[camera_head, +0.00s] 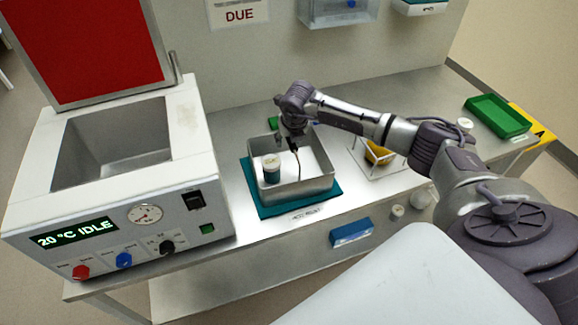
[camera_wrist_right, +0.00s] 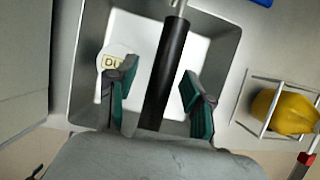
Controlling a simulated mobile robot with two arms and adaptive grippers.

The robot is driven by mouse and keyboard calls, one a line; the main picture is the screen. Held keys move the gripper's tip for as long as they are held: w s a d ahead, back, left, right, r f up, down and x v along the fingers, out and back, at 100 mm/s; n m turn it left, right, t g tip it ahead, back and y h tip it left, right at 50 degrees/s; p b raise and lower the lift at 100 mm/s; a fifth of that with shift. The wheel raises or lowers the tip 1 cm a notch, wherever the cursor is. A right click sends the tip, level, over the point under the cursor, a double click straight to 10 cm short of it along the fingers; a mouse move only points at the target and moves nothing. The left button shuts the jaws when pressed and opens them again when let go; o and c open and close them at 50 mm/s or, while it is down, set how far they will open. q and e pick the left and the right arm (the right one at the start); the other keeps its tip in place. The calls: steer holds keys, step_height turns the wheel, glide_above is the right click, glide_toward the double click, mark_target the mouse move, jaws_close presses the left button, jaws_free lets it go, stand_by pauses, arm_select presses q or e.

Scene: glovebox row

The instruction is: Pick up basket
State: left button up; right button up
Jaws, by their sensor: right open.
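The basket (camera_head: 318,187) looks like an open grey metal box with a pale inside, standing on a teal mat (camera_head: 264,211) on the bench. A black bar, seemingly its handle (camera_wrist_right: 172,60), runs across it. A jar with a white lid (camera_head: 271,162) stands inside at the left; its labelled lid (camera_wrist_right: 108,62) also shows in the right wrist view. My right gripper (camera_head: 294,143) is over the basket, pointing down. Its teal-padded fingers (camera_wrist_right: 158,85) are open, one on each side of the black bar, with gaps visible. My left gripper is not in view.
A heated bath (camera_head: 120,215) with an open red lid (camera_head: 88,45) stands at the left. A wire rack with a yellow object (camera_head: 378,153) is close to the basket's right. A green tray (camera_head: 498,117) lies at the far right. Bench between rack and tray is mostly clear.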

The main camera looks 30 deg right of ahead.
jaws_close()
steer(key=shift+w+r, duration=0.1)
steer(key=shift+r, duration=0.05)
stand_by(0.4)
